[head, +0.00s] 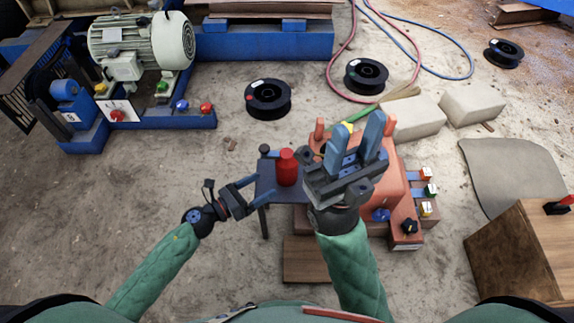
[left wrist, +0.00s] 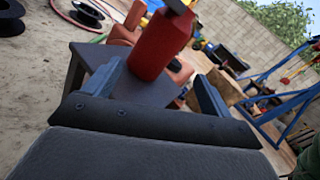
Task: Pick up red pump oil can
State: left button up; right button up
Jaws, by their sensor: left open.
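The red oil can (head: 287,167) stands upright on a small dark table (head: 268,190). In the left wrist view the can (left wrist: 160,46) appears straight ahead, between the lines of the two fingers, its top cut off by the frame edge. My left gripper (head: 254,190) is open and empty just left of the can, fingers pointing at it. Its two blue fingers also show in the left wrist view (left wrist: 163,88). My right gripper (head: 354,138) is open with fingers apart and nothing between them, above the orange machine (head: 388,185) right of the can.
A small dark item (head: 264,149) stands on the table's back left corner. Colored buttons (head: 427,190) line the orange machine's right side. A motor (head: 140,45) on a blue frame is at back left. Black spools (head: 268,98) lie behind. The floor left of the table is clear.

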aim_at(291, 166)
pick_arm(q)
jog(key=m, duration=0.4)
jog(key=shift+w+a+f+y, duration=0.1)
jog(key=shift+w+y, duration=0.1)
jog(key=shift+y, duration=0.1)
jog(key=shift+x, duration=6)
jog(key=c, duration=1.4)
